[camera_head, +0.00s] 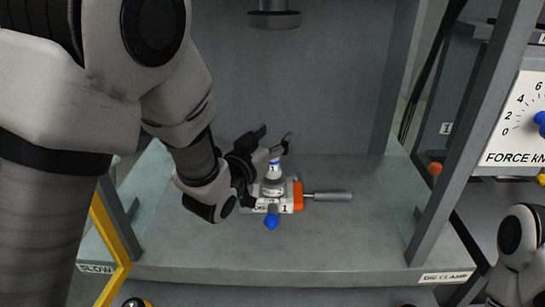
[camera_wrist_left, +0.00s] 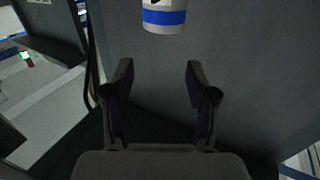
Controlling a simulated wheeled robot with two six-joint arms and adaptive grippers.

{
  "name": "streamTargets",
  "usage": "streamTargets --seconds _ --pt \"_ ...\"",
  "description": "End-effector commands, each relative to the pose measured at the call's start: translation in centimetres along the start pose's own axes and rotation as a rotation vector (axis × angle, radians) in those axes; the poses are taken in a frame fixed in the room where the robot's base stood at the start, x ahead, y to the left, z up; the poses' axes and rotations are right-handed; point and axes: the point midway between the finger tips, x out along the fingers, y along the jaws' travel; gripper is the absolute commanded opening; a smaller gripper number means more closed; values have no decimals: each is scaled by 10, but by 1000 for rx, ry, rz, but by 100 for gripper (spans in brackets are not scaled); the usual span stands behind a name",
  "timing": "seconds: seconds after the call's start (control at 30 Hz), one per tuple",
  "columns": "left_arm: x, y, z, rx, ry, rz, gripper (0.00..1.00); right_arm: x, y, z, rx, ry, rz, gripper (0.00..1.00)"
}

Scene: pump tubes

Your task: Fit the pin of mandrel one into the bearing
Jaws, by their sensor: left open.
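Mandrel one (camera_head: 275,168), white with a blue band and a "1", stands upright in a fixture (camera_head: 284,206) on the press bed. It also shows in the left wrist view (camera_wrist_left: 165,18), at the top edge, ahead of the fingers. My left gripper (camera_head: 273,137) is open and empty, close to the mandrel's upper end. Its two fingers show spread in the left wrist view (camera_wrist_left: 159,68), with the mandrel beyond them and apart. A grey collar surrounds the mandrel's lower part. I cannot tell the bearing or the pin apart there. My right gripper is not in view.
A press ram (camera_head: 274,14) hangs above the fixture. A grey post (camera_head: 474,135) and a force dial (camera_head: 519,125) stand right. The bed's right side is clear.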

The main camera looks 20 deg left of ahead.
Motion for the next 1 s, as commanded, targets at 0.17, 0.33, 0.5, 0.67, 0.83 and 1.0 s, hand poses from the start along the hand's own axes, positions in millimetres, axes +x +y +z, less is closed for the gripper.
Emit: streamTargets --seconds 0.17,0.33,0.5,0.67,0.83,1.0 --pt "0 0 -31 1 3 -1 57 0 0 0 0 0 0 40" --pt "0 0 -36 0 0 -1 57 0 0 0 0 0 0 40" --pt "0 0 -36 0 0 0 57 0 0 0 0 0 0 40" --pt "0 0 -36 0 0 -1 57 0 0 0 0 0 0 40" --pt "0 0 -36 0 0 0 57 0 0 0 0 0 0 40" --pt "0 0 -36 0 0 0 57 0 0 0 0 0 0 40"
